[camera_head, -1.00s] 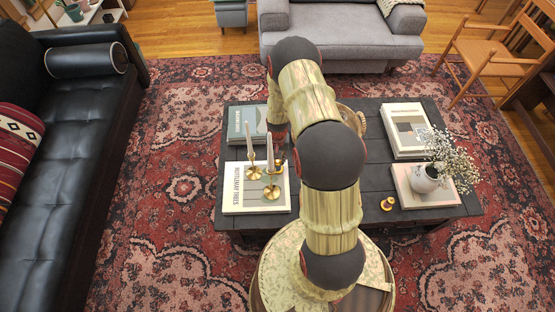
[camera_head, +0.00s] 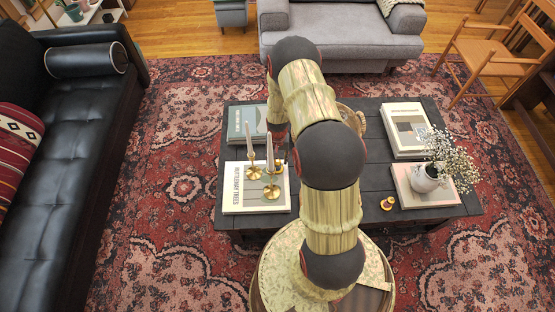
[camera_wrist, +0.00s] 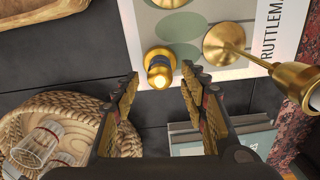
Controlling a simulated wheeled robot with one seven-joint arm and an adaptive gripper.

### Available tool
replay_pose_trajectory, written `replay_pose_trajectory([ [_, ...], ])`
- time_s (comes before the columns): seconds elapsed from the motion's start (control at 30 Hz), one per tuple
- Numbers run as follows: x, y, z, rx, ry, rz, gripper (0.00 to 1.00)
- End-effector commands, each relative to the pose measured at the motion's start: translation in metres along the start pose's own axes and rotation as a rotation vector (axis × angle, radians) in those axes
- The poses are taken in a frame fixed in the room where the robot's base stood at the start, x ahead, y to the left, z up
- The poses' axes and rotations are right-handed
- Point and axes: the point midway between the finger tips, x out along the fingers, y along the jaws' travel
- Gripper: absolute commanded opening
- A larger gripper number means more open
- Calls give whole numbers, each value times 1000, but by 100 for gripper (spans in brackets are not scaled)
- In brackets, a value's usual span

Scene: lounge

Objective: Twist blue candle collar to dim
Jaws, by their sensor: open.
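A small brass candle lamp (camera_wrist: 160,58) with a dark blue band (camera_wrist: 159,73) stands at the edge of the white book in the wrist view. My gripper (camera_wrist: 160,79) is open in the wrist view, one fingertip on each side of the lamp's near end. I see no contact, and the depth between them is hard to judge. In the head view my arm hides the gripper; a small brass piece (camera_head: 280,163) shows beside the candlesticks. Another small brass lamp with a reddish part (camera_head: 387,203) stands on the right of the table.
Brass candlesticks (camera_head: 271,191) with tall candles stand on the white book (camera_head: 236,205), close to the lamp. A woven basket (camera_wrist: 108,103) holding glasses is at lower left in the wrist view. Books and a flower vase (camera_head: 425,180) are on the table's right side.

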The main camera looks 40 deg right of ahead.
Motion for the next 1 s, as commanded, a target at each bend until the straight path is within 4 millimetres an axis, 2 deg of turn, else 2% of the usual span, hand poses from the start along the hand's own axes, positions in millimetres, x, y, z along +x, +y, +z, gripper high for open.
replay_pose_trajectory([
  [0.17,-2,0,-1,0,1,0,43],
  [0.27,-11,0,-2,0,4,-1,43],
  [0.7,-93,0,-1,0,4,-1,43],
  [0.83,-109,0,-1,0,2,0,43],
  [1.0,-119,0,0,0,0,0,43],
])
